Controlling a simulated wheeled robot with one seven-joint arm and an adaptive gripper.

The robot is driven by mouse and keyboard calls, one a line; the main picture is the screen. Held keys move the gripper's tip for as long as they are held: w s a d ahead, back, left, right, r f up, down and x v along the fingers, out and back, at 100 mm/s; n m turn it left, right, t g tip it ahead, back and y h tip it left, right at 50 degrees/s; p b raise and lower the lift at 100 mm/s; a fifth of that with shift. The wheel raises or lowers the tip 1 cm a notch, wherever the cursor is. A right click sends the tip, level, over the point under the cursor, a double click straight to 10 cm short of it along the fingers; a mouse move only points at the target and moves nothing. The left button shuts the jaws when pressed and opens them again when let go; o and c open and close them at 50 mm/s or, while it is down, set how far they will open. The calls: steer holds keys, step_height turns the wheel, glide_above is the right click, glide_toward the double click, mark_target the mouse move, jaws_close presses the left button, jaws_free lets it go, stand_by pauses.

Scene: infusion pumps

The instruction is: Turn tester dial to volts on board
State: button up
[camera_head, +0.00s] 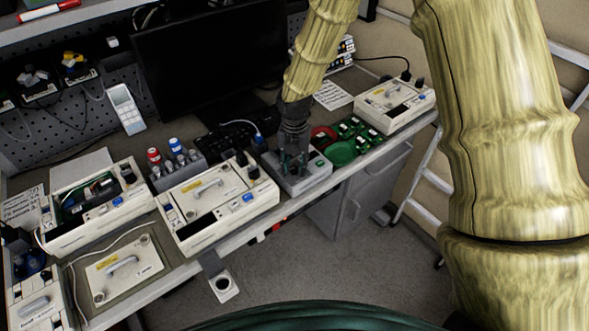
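My gripper (293,163) points down over a low grey box (316,177) on the bench. The box looks like the tester and has a small green spot on its right part. The gripper's dark fingers reach to the top of the box. They cover its middle, so I cannot see the dial or its setting. I cannot tell whether the fingers touch anything or how far apart they are.
Cream infusion pumps (219,225) stand left of the grey box, one with its cover off. Another pump (393,105) stands at the right end. A black monitor (210,60) and keyboard are behind. My arm fills the right side. The floor in front is mostly clear.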

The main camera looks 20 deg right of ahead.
steer(key=shift+w+f, duration=0.1)
steer(key=shift+f, duration=0.05)
steer(key=shift+c, duration=1.2)
steer(key=shift+p, duration=0.3)
jaws_close()
